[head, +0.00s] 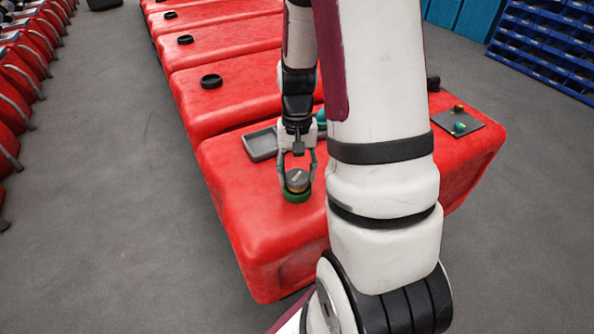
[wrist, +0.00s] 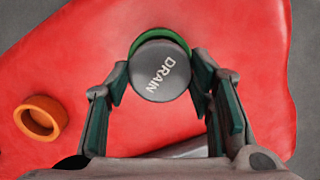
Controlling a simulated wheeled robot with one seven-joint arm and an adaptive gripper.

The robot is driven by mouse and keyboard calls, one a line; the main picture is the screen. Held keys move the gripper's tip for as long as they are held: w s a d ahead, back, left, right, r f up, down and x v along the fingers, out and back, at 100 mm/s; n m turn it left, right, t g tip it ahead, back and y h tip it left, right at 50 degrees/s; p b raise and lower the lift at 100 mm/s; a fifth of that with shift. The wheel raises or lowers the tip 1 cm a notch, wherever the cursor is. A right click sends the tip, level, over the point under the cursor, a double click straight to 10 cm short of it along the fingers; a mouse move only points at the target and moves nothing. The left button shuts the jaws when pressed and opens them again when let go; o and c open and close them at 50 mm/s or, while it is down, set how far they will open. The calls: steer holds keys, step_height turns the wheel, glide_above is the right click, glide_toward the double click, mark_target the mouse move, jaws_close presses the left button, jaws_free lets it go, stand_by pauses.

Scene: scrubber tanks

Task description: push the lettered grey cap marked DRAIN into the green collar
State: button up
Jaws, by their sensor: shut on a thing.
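The grey cap (wrist: 158,76) has the white letters DRAIN on its top and sits between the fingers of my gripper (wrist: 160,84). The head view also shows the cap (head: 297,179), held by my gripper (head: 298,176) directly over the green collar. The green collar (head: 296,196) is on the red tank top; its far edge (wrist: 163,36) shows behind the cap in the wrist view. The cap hides most of the collar, so I cannot tell how far it is inside. My gripper is shut on the cap.
An orange ring (wrist: 40,117) stands on the tank to the left in the wrist view. A grey tray (head: 261,145) lies behind my gripper. A dark plate (head: 459,125) with small coloured pieces lies at right. More red tanks (head: 222,85) stand behind.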

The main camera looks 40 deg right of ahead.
steer(key=shift+f+b, duration=0.35)
steer(key=shift+f, duration=0.4)
steer(key=shift+c, duration=0.4)
stand_by(0.4)
steer(key=o, duration=1.1)
steer(key=o, duration=0.7)
steer(key=shift+r, duration=0.15)
steer(key=shift+r+p, duration=2.7)
steer(key=shift+r, duration=0.7)
